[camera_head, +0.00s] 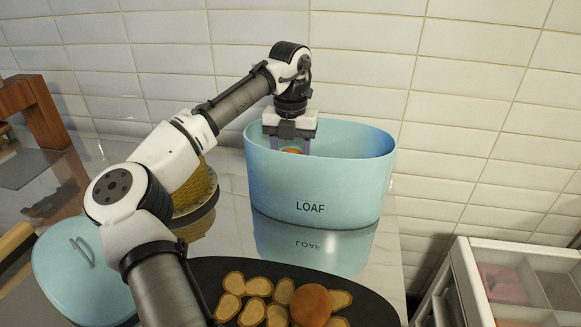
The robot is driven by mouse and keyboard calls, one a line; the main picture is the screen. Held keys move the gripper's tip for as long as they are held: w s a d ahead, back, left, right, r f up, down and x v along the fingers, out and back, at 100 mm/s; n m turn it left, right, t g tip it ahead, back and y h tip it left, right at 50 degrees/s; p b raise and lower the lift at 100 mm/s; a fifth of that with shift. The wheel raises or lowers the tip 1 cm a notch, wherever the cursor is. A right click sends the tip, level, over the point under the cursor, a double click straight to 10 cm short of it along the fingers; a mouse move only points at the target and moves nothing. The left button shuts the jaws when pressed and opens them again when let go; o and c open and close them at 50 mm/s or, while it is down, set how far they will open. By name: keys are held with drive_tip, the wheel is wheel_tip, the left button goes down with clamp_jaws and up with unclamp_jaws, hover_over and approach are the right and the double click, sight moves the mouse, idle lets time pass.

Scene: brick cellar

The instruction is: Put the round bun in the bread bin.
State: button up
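The light blue bread bin (318,185), marked LOAF, stands open on the glossy counter near the tiled wall. My gripper (291,148) points down into its mouth, with its fingertips behind the front rim. Between the fingers a small part of an orange-brown thing (291,150) shows; the rim hides its lower part. I cannot tell whether the fingers grip it or whether it is a bun. A round brown bun (311,304) lies among bread slices on the dark board (215,270) in front of the bin.
A light blue lid (75,285) with a handle lies at the left. A yellow textured thing (200,190) on a stand is partly hidden behind my arm. A white-framed compartment unit (520,285) stands at the lower right.

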sight(290, 150)
drive_tip(key=shift+f, duration=2.05)
drive_tip(key=shift+f, duration=0.1)
drive_tip(key=o, duration=1)
drive_tip(key=shift+c, duration=0.2)
wheel_tip(290, 150, up, 12)
drive_tip(key=shift+r, duration=0.15)
